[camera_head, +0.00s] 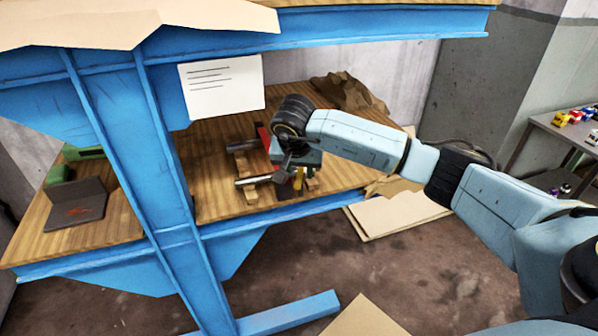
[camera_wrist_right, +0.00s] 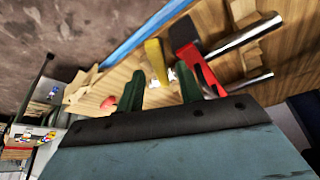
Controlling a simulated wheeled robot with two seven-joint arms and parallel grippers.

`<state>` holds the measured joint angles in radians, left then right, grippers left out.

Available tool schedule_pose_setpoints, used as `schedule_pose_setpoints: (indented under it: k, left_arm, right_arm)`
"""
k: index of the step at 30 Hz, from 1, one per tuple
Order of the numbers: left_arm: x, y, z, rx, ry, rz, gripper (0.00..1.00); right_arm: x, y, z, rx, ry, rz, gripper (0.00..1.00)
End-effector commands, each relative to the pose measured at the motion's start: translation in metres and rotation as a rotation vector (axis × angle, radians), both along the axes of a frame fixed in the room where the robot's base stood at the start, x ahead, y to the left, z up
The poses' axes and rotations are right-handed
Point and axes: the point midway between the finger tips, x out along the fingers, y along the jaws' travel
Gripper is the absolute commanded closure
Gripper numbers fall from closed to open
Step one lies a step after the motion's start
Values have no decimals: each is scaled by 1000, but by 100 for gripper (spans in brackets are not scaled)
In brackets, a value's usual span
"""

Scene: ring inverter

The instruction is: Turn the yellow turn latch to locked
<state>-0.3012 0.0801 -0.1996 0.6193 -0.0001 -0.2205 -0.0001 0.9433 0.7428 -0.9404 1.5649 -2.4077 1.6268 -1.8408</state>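The yellow turn latch (camera_wrist_right: 155,59) shows in the right wrist view as a short yellow handle above the wooden bench top. In the head view only a small yellow piece (camera_head: 298,181) shows, partly hidden by my right gripper. My right gripper (camera_head: 289,187) is over the fixture on the bench. In the right wrist view its two dark green fingers (camera_wrist_right: 160,86) are apart, with a clear gap between them. The latch appears in line with this gap, just past the fingertips; I cannot tell whether they touch it. My left gripper is not in view.
A red, dark-ended part (camera_wrist_right: 194,58) stands close beside the latch, near metal rods (camera_wrist_right: 244,36) on wooden blocks. A blue steel post (camera_head: 165,185) stands before the bench (camera_head: 215,205). A white sheet (camera_head: 222,87) hangs above; a brown lump (camera_head: 348,92) lies behind.

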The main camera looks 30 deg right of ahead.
Motion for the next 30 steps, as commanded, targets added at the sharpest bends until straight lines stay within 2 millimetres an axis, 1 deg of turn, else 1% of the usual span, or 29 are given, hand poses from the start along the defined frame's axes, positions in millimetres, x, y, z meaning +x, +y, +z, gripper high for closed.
schedule_pose_setpoints:
  k: [3, 11, 19, 30]
  left_arm:
    - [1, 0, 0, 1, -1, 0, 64]
    - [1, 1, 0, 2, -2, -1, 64]
    - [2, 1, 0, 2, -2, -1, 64]
    - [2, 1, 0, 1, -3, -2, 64]
  right_arm:
    - [1, -1, -5, -1, 1, 0, 64]
    - [2, -1, -6, -1, 1, 0, 64]
    - [2, -1, -5, 0, 0, 0, 99]
    - [3, -1, -4, 0, -1, -36, 100]
